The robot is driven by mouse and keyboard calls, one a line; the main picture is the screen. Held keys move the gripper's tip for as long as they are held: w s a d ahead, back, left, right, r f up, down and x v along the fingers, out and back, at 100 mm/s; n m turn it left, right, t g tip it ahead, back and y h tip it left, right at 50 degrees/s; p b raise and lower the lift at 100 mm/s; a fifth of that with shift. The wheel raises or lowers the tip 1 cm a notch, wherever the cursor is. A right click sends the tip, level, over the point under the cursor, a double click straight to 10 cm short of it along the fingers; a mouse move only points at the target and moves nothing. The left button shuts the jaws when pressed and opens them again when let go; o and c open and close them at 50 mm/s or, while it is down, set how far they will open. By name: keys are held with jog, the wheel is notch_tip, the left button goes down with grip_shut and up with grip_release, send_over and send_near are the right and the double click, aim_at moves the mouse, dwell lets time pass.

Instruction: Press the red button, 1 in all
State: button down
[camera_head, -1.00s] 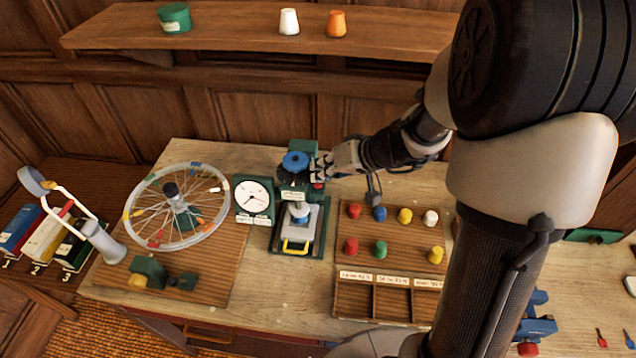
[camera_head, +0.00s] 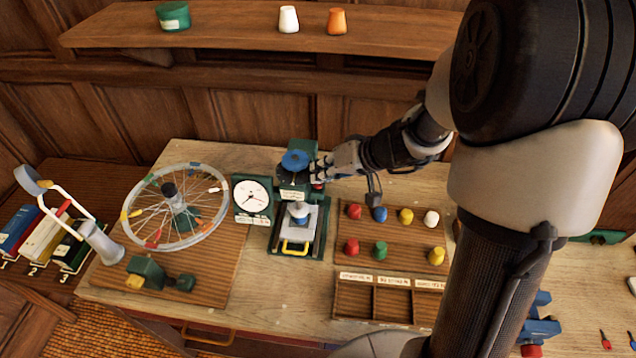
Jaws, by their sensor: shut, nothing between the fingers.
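A green press-like machine (camera_head: 308,215) with a blue round top (camera_head: 295,160) and a yellow handle (camera_head: 293,247) stands at the middle of the bench. A small red part (camera_head: 318,186), which looks like the red button, shows at its upper right side, just below my fingers and partly hidden by them. My gripper (camera_head: 316,170) is shut and empty, reaching in from the right at the machine's upper right side. I cannot tell whether the fingers touch the machine or the red part.
A dial gauge (camera_head: 251,197) and a spoked wheel (camera_head: 170,205) stand left of the machine. A wooden board (camera_head: 385,228) with several coloured knobs, including two red ones, lies to the right. A shelf (camera_head: 230,30) runs above. My arm covers much of the right side.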

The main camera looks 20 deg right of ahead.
jog(key=shift+s+f+b, duration=0.3)
jog(key=shift+f+b, duration=0.05)
jog(key=shift+f, duration=0.15)
dwell(0.4)
jog(key=shift+w+a+r+p, duration=0.1)
jog(key=shift+w+r+p, duration=0.05)
jog(key=shift+r, duration=0.4)
jog(key=shift+w+a+r+p, duration=0.1)
jog(key=shift+w+r+p, duration=0.05)
jog(key=shift+r, duration=0.35)
jog(key=shift+w+r, duration=0.1)
jog(key=shift+r, duration=0.2)
jog(key=shift+r+p, duration=1.3)
jog(key=shift+r, duration=0.95)
jog(key=shift+d, duration=0.1)
